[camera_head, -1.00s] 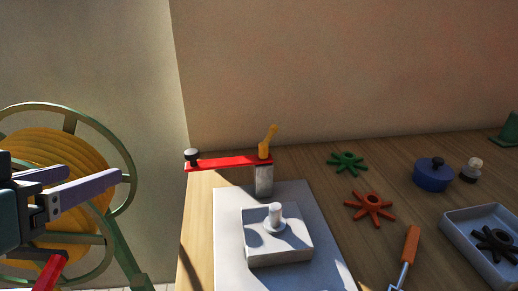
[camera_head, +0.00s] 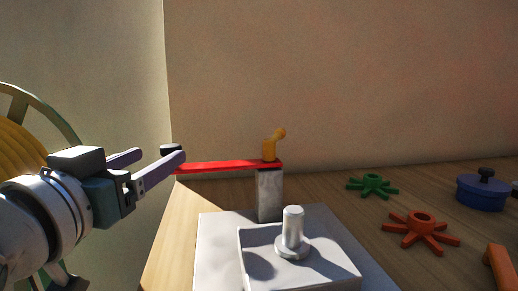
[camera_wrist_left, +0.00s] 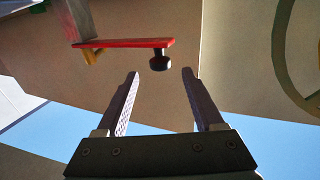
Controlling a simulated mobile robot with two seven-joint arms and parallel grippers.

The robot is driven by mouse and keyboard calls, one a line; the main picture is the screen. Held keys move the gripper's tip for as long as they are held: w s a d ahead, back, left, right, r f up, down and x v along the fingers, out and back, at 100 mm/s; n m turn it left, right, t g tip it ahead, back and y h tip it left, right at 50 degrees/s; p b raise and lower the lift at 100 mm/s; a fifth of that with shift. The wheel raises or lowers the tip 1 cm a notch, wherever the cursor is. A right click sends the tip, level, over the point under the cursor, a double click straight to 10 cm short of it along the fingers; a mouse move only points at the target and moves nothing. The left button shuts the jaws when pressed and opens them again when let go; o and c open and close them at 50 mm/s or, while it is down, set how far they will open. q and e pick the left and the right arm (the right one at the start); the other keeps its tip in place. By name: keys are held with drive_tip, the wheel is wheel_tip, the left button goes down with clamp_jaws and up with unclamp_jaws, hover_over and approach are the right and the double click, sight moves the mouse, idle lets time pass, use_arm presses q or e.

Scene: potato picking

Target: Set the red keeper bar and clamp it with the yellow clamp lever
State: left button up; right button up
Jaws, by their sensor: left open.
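The red keeper bar (camera_head: 225,166) reaches out to the left from the top of a grey post (camera_head: 270,195). Its free end carries a dark knob (camera_head: 171,149), partly hidden behind a finger. The yellow clamp lever (camera_head: 270,148) stands at the post end, its handle tilted up to the right. My left gripper (camera_head: 161,155) is open at the knob end. In the left wrist view, the knob (camera_wrist_left: 159,62) appears between and just beyond the open fingertips (camera_wrist_left: 161,73), apart from both. The bar (camera_wrist_left: 125,43) and lever (camera_wrist_left: 93,55) also show there. My right gripper is out of view.
A pale block with a metal peg (camera_head: 292,232) sits on a light plate (camera_head: 215,250) in front of the post. Green (camera_head: 372,185) and orange (camera_head: 421,229) star-shaped pieces and a blue lidded pot (camera_head: 482,192) lie to the right. A yellow reel (camera_head: 22,140) stands left.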

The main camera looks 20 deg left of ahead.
sight(166, 151)
use_arm(q)
drive_tip(key=w, duration=0.3)
drive_tip(key=w+a, duration=0.1)
drive_tip(key=w, duration=0.2)
drive_tip(key=shift+a, duration=0.1)
drive_tip(key=shift+s, duration=0.1)
clamp_jaws()
idle(1.2)
